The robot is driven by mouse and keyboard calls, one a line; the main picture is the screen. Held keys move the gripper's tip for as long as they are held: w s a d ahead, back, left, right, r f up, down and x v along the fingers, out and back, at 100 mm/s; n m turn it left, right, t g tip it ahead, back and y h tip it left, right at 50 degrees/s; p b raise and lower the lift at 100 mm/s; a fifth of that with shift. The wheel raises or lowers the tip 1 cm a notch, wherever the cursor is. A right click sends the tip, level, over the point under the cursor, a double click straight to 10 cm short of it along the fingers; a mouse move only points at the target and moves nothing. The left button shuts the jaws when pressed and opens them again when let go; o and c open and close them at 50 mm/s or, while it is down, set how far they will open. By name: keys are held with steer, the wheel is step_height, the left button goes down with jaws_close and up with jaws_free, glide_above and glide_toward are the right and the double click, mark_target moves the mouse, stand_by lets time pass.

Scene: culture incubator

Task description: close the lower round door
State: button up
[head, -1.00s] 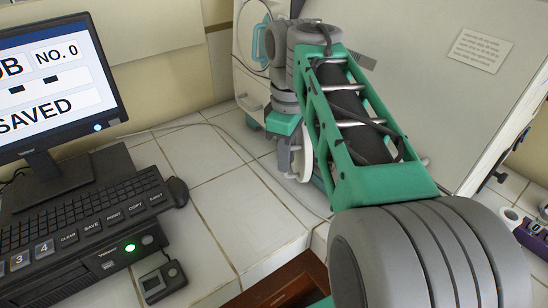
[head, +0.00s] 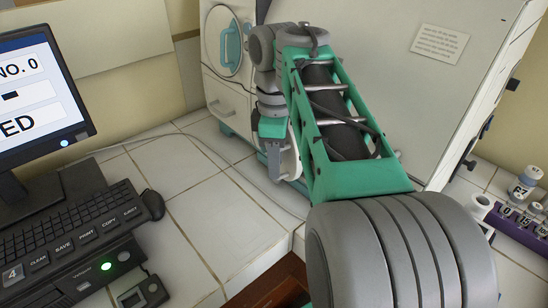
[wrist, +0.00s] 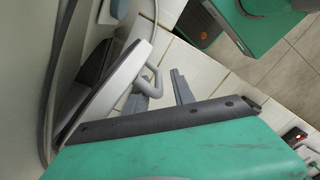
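The lower round door is a pale disc, seen nearly edge-on in the head view (head: 291,158), partly hidden behind my arm. In the wrist view the door (wrist: 112,82) stands swung out from the incubator, with a grey loop handle (wrist: 153,76) on its face. In the head view my gripper (head: 273,163) points down beside the door.
The upper round door (head: 229,45) with its teal handle sits against the incubator front (head: 208,75). A monitor (head: 40,95), keyboard (head: 75,235) and mouse (head: 152,204) stand at left. A cable crosses the tiles. A purple rack (head: 515,230) is at right.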

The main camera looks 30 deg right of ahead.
steer(key=shift+o, duration=0.6)
steer(key=shift+r, duration=0.35)
step_height(320, 180, up, 7)
steer(key=p, duration=0.7)
steer(key=shift+r, duration=0.15)
